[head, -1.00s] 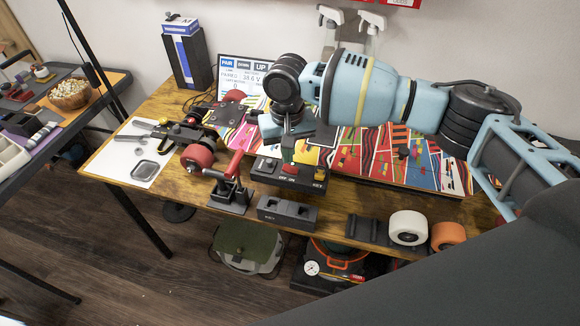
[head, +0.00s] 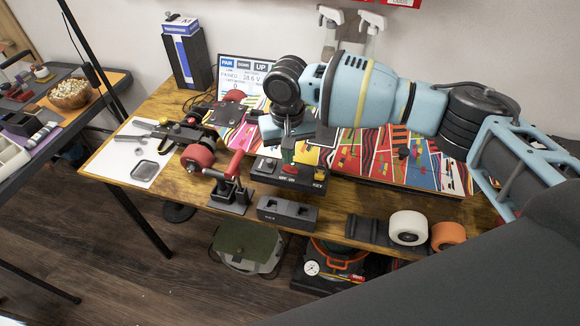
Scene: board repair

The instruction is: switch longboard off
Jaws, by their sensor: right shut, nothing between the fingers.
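The longboard's colourful patterned deck (head: 375,158) lies across the workbench, with a red-wheeled truck (head: 197,157) at its left end. A dark control box (head: 290,176) stands at the board's front edge, with a small rocker, an OFF/ON label and a yellow button at its right end. My right gripper (head: 288,150) points down just above and behind the middle of this box. It is shut and empty, its fingertips partly lost against the box and deck. Whether they touch the rocker, I cannot tell. My left gripper is out of view.
A display screen (head: 241,74) stands behind the board. A red-handled clamp (head: 232,180) is close left of the box, and a dark two-slot block (head: 287,211) in front. A white wheel (head: 408,228) and an orange wheel (head: 447,236) sit at the front right.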

